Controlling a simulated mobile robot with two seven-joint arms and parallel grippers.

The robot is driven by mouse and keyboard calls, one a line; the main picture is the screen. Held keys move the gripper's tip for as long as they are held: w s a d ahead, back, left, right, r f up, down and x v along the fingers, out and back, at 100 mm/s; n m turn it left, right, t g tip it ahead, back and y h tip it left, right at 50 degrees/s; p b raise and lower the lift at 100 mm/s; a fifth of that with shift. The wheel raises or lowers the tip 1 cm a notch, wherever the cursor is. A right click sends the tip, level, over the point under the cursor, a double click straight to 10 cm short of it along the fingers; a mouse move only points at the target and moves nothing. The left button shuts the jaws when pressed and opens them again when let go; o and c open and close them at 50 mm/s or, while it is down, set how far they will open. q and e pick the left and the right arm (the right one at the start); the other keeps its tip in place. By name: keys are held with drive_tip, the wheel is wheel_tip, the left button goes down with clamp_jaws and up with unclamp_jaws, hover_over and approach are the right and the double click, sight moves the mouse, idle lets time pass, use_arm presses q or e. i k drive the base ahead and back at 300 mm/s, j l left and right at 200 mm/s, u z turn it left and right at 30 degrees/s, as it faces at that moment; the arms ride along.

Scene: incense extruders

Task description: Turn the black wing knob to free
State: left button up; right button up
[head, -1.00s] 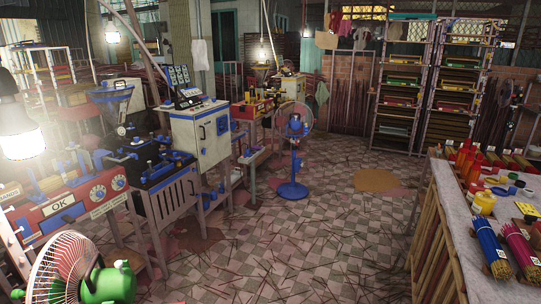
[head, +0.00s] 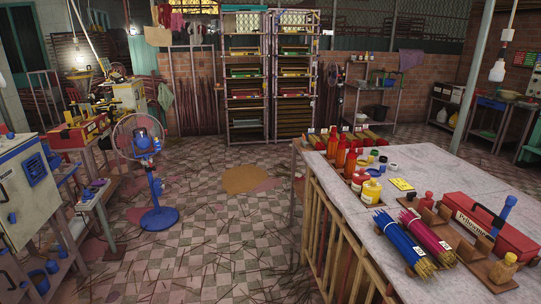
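I cannot make out a black wing knob anywhere in the head view. Part of a pale machine cabinet with blue trim (head: 24,190) stands at the left edge, cut off by the frame. A red machine (head: 80,133) with yellow parts stands behind it on a bench, too small to show its knobs. Neither of my grippers is in view.
A blue pedestal fan (head: 157,190) stands on the tiled floor. A grey-topped table (head: 380,262) fills the right, bearing bottles, blue and pink stick bundles and a red toolbox (head: 490,222). Racks (head: 243,80) stand at the back. The floor between fan and table is mostly clear, with scattered sticks.

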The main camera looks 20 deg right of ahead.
sight(410, 196)
drive_tip(key=i+z, duration=0.25)
drive_tip(key=z, duration=0.15)
drive_tip(key=i+j+z, duration=0.1)
drive_tip(key=i+z, duration=0.15)
drive_tip(key=z, duration=0.15)
drive_tip(key=i+j+z, duration=0.2)
drive_tip(key=z, duration=0.2)
drive_tip(key=i+j+z, duration=0.1)
drive_tip(key=z, duration=0.3)
drive_tip(key=i+j+z, duration=0.35)
drive_tip(key=j+z, duration=0.1)
drive_tip(key=z, duration=0.3)
drive_tip(key=i+j+z, duration=0.25)
drive_tip(key=j+z, duration=0.25)
drive_tip(key=i+j+z, duration=0.2)
drive_tip(key=j, duration=0.15)
